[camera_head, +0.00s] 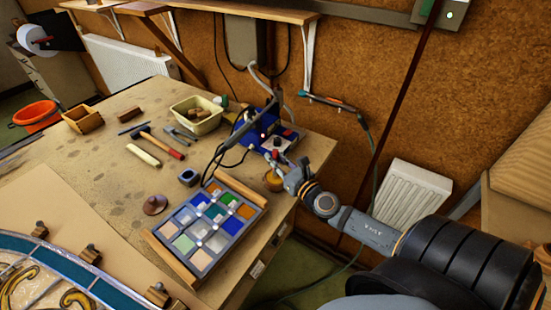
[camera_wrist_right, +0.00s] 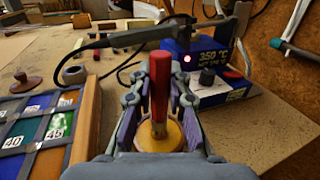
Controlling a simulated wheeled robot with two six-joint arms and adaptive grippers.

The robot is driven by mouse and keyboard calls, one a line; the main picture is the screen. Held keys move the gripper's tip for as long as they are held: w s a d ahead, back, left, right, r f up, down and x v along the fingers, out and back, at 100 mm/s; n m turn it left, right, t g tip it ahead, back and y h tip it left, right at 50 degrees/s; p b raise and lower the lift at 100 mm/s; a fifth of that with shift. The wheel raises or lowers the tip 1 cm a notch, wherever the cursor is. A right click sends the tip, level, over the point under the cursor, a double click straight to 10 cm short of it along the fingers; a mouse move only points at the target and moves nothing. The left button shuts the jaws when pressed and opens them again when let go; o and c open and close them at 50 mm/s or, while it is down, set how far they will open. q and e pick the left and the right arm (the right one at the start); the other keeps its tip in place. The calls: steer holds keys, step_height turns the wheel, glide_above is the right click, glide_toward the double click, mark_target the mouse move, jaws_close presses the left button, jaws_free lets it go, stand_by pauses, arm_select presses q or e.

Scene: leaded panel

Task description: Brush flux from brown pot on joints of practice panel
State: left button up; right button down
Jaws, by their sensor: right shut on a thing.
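The practice panel (camera_head: 228,223), a grid of coloured glass squares with pale spots at some joints, lies between wooden strips near the table's right edge. Its edge with number labels also shows in the right wrist view (camera_wrist_right: 28,130). The brown pot (camera_head: 273,182) stands beyond the panel, near the table edge. My right gripper (camera_head: 283,172) is at the pot, shut on a red-handled brush (camera_wrist_right: 160,85) that stands upright. The brush's lower end is over or in the amber pot (camera_wrist_right: 175,140); its bristles are hidden. My left gripper is not in view.
A blue soldering station (camera_wrist_right: 205,72) with a cable and iron stands just behind the pot. A hammer (camera_head: 160,142), a cream tray (camera_head: 198,114) and a brown knob-topped disc (camera_head: 155,205) lie left of it. A stained-glass piece (camera_head: 60,270) is at lower left.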

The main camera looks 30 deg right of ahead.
steer(key=shift+r, duration=0.1)
step_height(320, 180, up, 8)
steer(key=p, duration=0.8)
